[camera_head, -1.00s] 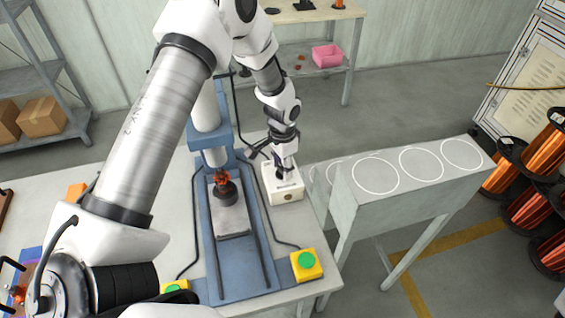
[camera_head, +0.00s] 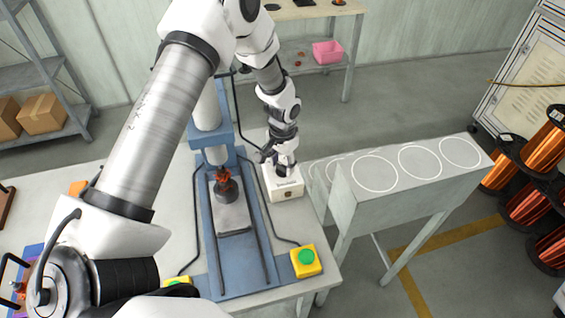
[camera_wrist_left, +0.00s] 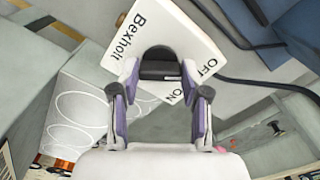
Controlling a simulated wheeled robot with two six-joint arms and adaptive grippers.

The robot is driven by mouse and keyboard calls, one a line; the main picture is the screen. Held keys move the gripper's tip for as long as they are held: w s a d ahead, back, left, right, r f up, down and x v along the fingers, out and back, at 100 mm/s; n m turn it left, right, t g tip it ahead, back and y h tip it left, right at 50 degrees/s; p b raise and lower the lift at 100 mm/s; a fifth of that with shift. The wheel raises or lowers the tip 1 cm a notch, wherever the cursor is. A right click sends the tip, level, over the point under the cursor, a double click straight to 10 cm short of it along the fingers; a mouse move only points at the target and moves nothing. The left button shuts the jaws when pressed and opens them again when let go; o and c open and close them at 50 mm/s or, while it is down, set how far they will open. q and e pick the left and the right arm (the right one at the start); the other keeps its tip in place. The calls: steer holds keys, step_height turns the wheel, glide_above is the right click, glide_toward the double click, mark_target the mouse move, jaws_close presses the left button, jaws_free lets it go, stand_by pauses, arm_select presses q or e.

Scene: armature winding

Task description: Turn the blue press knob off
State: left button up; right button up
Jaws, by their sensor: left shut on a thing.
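The press control box (camera_head: 287,191) is a small white block on the table, to the right of the blue press (camera_head: 205,226). In the left wrist view the box (camera_wrist_left: 150,29) is marked "Bexholt", "OFF" and "ON". Its dark knob (camera_wrist_left: 160,66) sits between the fingers of my left gripper (camera_wrist_left: 160,92), which is shut on it. In the head view my left gripper (camera_head: 282,168) is over the box and hides most of the knob. I cannot read which mark the knob points to. My right gripper is not in view.
A dark round part with copper (camera_head: 226,188) stands on the press plate under the ram. A yellow box with a green button (camera_head: 306,260) is at the table's front right corner. A grey stand with white circles (camera_head: 420,162) is to the right. Cables run beside the press.

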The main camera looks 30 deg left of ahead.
mark_target(282, 166)
arm_select(q)
steer(key=o, duration=1.1)
steer(key=shift+s+f, duration=0.15)
steer(key=shift+s, duration=0.05)
steer(key=shift+o, duration=0.2)
steer(key=shift+w, duration=0.1)
steer(key=shift+r, duration=0.3)
step_height(282, 166, up, 12)
steer(key=shift+f, duration=0.25)
